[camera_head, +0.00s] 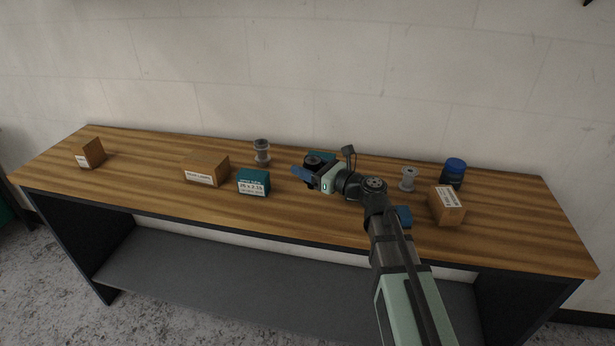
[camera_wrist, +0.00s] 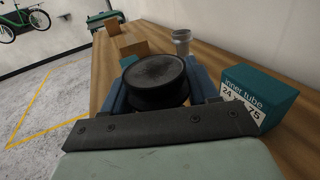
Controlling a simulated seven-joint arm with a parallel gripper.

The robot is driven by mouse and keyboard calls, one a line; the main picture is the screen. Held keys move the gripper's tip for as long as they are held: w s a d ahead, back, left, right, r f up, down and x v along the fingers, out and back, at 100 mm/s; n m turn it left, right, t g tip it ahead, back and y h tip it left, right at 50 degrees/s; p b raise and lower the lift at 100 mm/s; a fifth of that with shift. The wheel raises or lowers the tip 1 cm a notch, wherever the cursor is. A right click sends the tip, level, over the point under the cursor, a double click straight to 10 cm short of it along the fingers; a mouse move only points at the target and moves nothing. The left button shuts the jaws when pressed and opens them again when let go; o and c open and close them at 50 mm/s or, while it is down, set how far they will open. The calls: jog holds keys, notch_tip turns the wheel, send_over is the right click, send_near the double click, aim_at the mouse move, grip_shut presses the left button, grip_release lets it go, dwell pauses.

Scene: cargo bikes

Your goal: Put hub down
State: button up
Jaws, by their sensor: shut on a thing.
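A black round hub (camera_wrist: 155,80) sits between the two blue fingers of my gripper (camera_wrist: 158,85) in the wrist view, and the gripper is shut on it. In the head view the hub (camera_head: 312,160) shows at the end of my gripper (camera_head: 302,172), over the middle of the wooden workbench (camera_head: 130,185). I cannot tell whether the hub's underside touches the bench top. Two grey spool-shaped hubs stand upright on the bench, one left of my gripper (camera_head: 262,152) and one to the right (camera_head: 408,179).
A teal box (camera_head: 322,155) is close behind my gripper; another teal box (camera_head: 253,182) stands left. Cardboard boxes stand left (camera_head: 205,170), far left (camera_head: 90,153) and right (camera_head: 447,206). A blue can (camera_head: 454,172) stands back right. The front strip before my gripper is clear.

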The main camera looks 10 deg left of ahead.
aim_at(306, 158)
notch_tip(306, 158, up, 5)
jog(key=shift+a, duration=0.15)
jog(key=s+a+r+n+g+y, duration=0.1)
jog(key=s+a+g, duration=0.15)
jog(key=a, duration=0.35)
jog(key=s+a+r+n+g, duration=0.1)
jog(key=s+a, duration=0.2)
jog(key=a, duration=0.3)
jog(key=w+a+r+n+g, duration=0.1)
jog(key=a+r, duration=0.1)
jog(key=a, duration=0.9)
jog(key=w+a+r+n+g, duration=0.1)
jog(key=a+r, duration=0.1)
jog(key=a, duration=0.8)
jog(key=w+a+m+t, duration=0.2)
jog(key=w+a+t, duration=0.1)
jog(key=w, duration=0.4)
jog(key=shift+w+d+f, duration=0.1)
jog(key=shift+w+f, duration=0.05)
jog(key=shift+f, duration=4.15)
jog(key=shift+f, duration=0.15)
